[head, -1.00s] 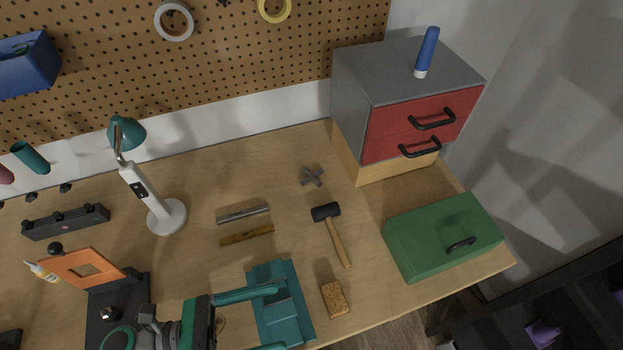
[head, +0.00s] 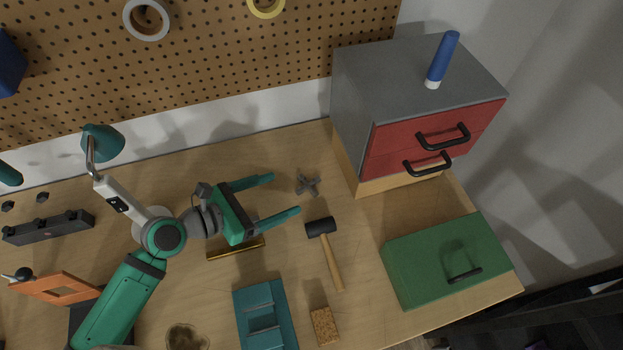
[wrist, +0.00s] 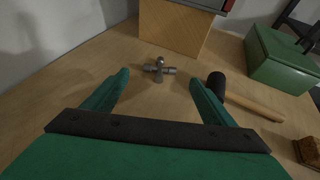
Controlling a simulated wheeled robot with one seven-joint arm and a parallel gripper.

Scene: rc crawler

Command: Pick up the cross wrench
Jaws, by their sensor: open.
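The cross wrench (head: 307,184) is a small grey metal cross lying flat on the wooden bench, in front of the drawer cabinet. It also shows in the wrist view (wrist: 157,69), ahead of my fingertips and roughly between their lines. My gripper (head: 286,194) is open and empty, with its two teal fingers pointing right toward the cross wrench. In the wrist view my gripper (wrist: 160,80) has its fingers spread wide. The cross wrench is apart from both fingers.
A black-headed hammer (head: 327,250) lies just right of my lower finger. The cabinet with red drawers (head: 420,135) stands behind the wrench, and a green box (head: 440,262) sits to the right. A teal vise-like block (head: 264,318) and a cork-coloured block (head: 324,326) lie nearer the front.

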